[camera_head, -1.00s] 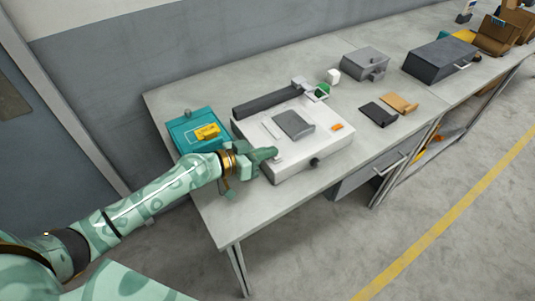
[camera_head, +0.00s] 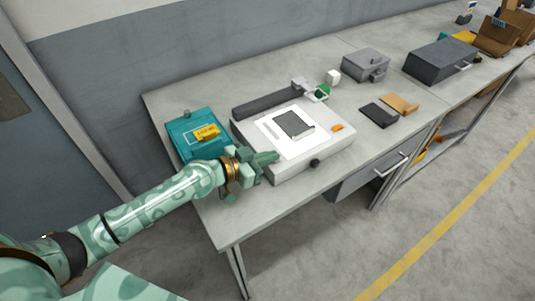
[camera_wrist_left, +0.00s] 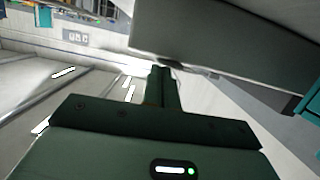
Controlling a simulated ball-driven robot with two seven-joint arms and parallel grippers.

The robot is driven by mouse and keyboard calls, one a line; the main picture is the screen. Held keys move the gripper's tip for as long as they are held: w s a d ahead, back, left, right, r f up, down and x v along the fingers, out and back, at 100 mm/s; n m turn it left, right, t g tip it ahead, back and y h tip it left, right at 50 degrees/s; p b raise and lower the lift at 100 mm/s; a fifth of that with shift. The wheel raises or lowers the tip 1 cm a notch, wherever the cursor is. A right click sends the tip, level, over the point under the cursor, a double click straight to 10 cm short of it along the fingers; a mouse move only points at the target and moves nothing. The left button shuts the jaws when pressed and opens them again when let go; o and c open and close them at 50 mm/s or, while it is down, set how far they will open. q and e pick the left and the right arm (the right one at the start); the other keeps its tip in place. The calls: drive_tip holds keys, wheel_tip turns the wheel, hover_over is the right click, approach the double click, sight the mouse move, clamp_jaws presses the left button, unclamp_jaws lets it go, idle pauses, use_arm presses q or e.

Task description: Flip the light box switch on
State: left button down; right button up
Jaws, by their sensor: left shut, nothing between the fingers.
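The light box (camera_head: 341,147) is a white, low box on the table, and its top panel (camera_head: 272,130) glows bright white. A dark square piece (camera_head: 295,124) lies on the panel. A black knob (camera_head: 315,163) sits on the box's front side. My left gripper (camera_head: 268,158) is shut and empty at the box's front left corner. In the left wrist view, its closed fingers (camera_wrist_left: 160,76) are close beside a grey-white box side (camera_wrist_left: 215,55); contact cannot be told. I cannot make out the switch, which may be hidden by the gripper. My right gripper is out of view.
A teal box (camera_head: 186,136) with a yellow label stands left of the light box. A dark bar (camera_head: 262,100) lies behind it. A black flat item (camera_head: 379,115) and a grey metal box (camera_head: 365,66) are to the right. The table front (camera_head: 235,220) is clear.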

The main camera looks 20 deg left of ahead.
use_arm(q)
drive_tip(key=r+p, duration=0.4)
drive_tip(key=shift+s+d+r, duration=0.1)
drive_tip(key=shift+s+r, duration=0.2)
drive_tip(key=shift+r, duration=0.1)
drive_tip(key=v, duration=0.9)
drive_tip(key=shift+s+f+b, duration=0.3)
drive_tip(key=shift+s+f, duration=0.05)
